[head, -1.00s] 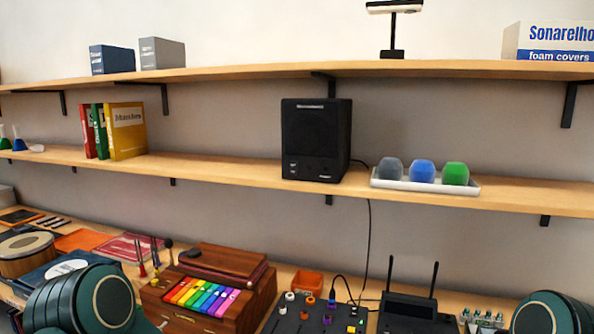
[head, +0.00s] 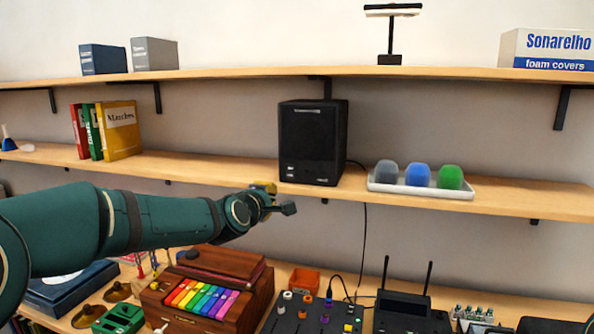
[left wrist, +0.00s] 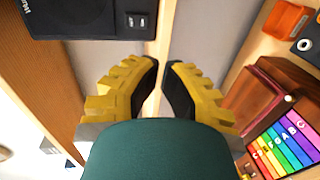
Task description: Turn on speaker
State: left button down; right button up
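The black box speaker (head: 312,143) stands upright on the middle shelf, with small white-marked controls low on its front left. In the left wrist view the speaker (left wrist: 75,18) lies across the top left, its white-marked control panel (left wrist: 138,21) at the near corner. My left gripper (head: 277,200) is just below and in front of the speaker's lower left corner, apart from it. In the left wrist view its yellow fingers with black pads (left wrist: 161,72) stand a narrow gap apart with nothing between them. My right gripper is not in view.
A white tray (head: 473,193) with grey, blue and green foam covers sits right of the speaker. Several binders (head: 120,130) stand at left. Below are a mixer (head: 308,318), a rainbow-keyed wooden box (head: 240,302) and a two-antenna receiver (head: 410,315). A cable (head: 365,230) hangs behind the shelf.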

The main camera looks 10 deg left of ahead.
aim_at(287, 173)
pick_arm(q)
jog(key=r, duration=0.3)
jog(key=shift+s+a+n+t, duration=0.1)
jog(key=shift+a+n+t, duration=0.1)
jog(key=shift+n+t, duration=0.1)
jog(key=w+p, duration=0.1)
jog(key=w, duration=0.3)
jog(key=w+f+p, duration=0.1)
jog(key=w, duration=0.4)
jog(key=w+p, duration=0.1)
jog(key=w, duration=0.4)
jog(key=shift+d+f, duration=0.3)
jog(key=shift+f, duration=0.05)
